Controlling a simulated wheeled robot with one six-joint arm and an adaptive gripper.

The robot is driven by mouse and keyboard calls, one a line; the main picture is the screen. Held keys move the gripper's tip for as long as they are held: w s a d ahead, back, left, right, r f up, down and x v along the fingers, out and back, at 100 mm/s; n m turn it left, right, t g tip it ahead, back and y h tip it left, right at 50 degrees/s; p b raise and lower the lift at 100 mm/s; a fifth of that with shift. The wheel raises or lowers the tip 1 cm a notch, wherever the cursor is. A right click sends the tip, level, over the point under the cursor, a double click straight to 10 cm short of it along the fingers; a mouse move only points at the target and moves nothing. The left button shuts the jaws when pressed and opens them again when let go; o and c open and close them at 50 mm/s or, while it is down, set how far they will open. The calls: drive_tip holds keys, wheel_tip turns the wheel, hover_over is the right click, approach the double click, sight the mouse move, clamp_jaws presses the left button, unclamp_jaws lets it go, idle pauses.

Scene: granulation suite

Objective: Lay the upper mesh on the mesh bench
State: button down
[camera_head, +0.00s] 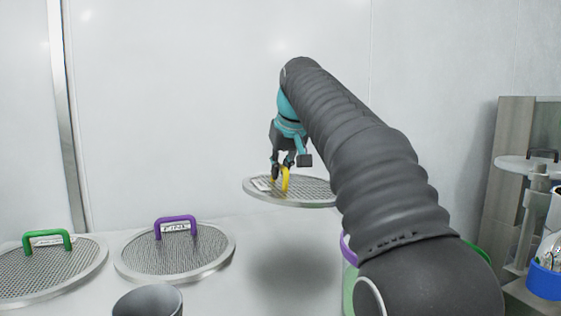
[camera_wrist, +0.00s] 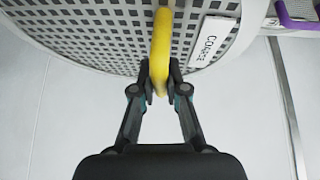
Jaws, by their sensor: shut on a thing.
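A round mesh (camera_head: 310,192) with a grey rim, a yellow handle (camera_head: 285,179) and a white label hangs in the air above the white bench (camera_head: 235,285), with a shadow below it. In the wrist view the label (camera_wrist: 212,42) reads "COARSE" and the perforated mesh (camera_wrist: 80,30) fills the top. My gripper (camera_head: 283,168) is shut on the yellow handle; in the wrist view both fingertips (camera_wrist: 157,92) press it from either side. My arm hides the mesh's right edge in the head view.
A mesh with a purple handle (camera_head: 175,263) and one with a green handle (camera_head: 60,273) lie on the bench at left. A grey cup (camera_head: 148,301) stands in front. Containers partly show behind my arm. A stand (camera_head: 530,220) is at far right. Bench below the held mesh looks clear.

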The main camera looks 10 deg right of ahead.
sight(290, 192)
drive_tip(key=shift+f+b, duration=3.6)
drive_tip(key=shift+f, duration=1)
drive_tip(key=shift+s+d, duration=0.15)
drive_tip(key=shift+d, duration=0.2)
drive_tip(key=shift+f+b, duration=0.5)
drive_tip(key=shift+f, duration=0.45)
drive_tip(key=c, duration=1.1)
unclamp_jaws()
drive_tip(key=v, duration=1.2)
drive_tip(key=shift+r, duration=0.1)
